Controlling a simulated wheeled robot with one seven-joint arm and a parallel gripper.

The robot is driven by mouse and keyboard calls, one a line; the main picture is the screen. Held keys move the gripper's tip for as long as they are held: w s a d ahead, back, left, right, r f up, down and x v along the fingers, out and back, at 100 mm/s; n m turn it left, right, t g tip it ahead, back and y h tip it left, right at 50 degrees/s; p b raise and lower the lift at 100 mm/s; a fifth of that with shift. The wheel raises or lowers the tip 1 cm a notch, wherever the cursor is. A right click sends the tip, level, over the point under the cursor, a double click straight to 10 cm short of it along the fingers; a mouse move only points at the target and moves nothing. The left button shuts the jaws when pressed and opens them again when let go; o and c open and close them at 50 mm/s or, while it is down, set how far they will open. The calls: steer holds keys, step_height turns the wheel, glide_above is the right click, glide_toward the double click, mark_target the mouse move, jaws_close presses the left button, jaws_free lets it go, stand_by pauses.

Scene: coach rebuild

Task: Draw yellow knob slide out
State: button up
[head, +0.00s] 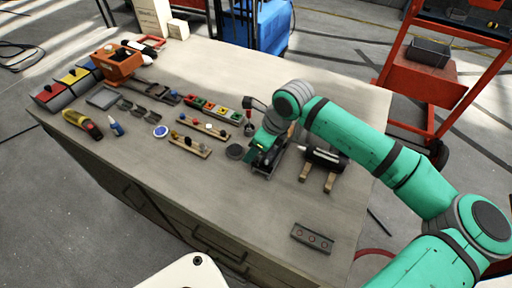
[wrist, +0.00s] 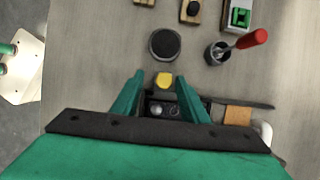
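My gripper (wrist: 160,89) is open, with one green finger on each side of the knob and a visible gap on both sides. I cannot tell how far the fingertips are above the bench. In the head view my gripper (head: 262,148) is over the dark device (head: 265,160) on the workbench (head: 240,205), and hides much of it. The yellow knob cannot be made out there.
A dark round disc (wrist: 164,44) lies just beyond the knob. A cup (wrist: 214,54) holds a red-handled tool (wrist: 252,39). A black cylinder on wooden supports (head: 325,157) stands right of my gripper. A grey plate with red rings (head: 312,238) lies near the front. The bench front is mostly clear.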

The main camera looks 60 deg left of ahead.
steer(key=shift+w+r, duration=0.1)
steer(key=shift+w, duration=0.05)
steer(key=shift+d+r, duration=0.1)
steer(key=shift+r, duration=0.15)
steer(key=v, duration=1)
steer(key=shift+d, duration=0.15)
